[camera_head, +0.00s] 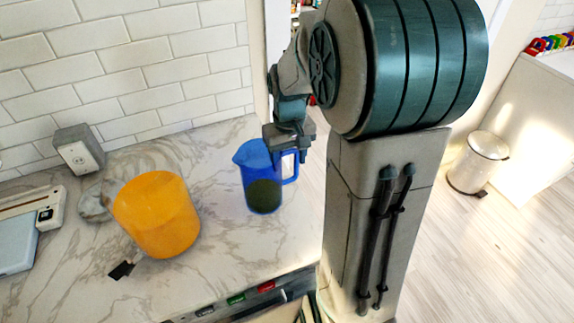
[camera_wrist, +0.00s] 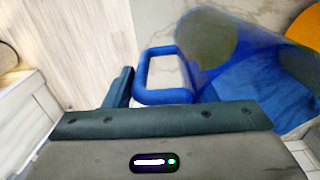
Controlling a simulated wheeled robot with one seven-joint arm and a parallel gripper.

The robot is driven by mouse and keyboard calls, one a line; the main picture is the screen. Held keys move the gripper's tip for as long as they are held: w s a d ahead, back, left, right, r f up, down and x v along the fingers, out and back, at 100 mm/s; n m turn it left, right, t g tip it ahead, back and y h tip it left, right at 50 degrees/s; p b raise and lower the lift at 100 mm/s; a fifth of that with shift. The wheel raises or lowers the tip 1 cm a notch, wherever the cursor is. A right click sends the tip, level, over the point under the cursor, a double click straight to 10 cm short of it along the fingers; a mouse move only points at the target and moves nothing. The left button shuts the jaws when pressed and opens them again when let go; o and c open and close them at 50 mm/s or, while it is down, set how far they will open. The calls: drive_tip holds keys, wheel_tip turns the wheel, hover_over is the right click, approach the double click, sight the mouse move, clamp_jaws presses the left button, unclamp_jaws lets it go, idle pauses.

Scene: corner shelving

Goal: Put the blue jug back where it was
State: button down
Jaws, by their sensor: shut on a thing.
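The blue jug (camera_head: 255,165) is upright at the right end of the marble counter, with a dark olive round patch low on its side. Its handle points right, towards my arm. My gripper (camera_head: 289,152) is shut on the jug at the handle's upper part, coming from above and right. In the wrist view the jug's blue handle (camera_wrist: 165,97) is a loop just beyond my gripper, and the jug's body fills the upper right. One dark finger shows left of the handle; the other is hidden. I cannot tell whether the jug's base touches the counter.
A large orange container (camera_head: 157,215) stands left of the jug on the marble counter (camera_head: 225,245). A grey box (camera_head: 79,150) is by the tiled wall, and a white-and-blue device (camera_head: 18,235) sits at far left. A bin (camera_head: 478,162) stands on the floor at right.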

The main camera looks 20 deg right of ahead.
sight(288, 179)
drive_tip(key=shift+w+f+p, duration=0.1)
drive_tip(key=shift+f+p, duration=0.35)
drive_tip(key=shift+f, duration=1.6)
drive_tip(key=shift+f, duration=0.15)
drive_tip(key=c, duration=0.6)
unclamp_jaws()
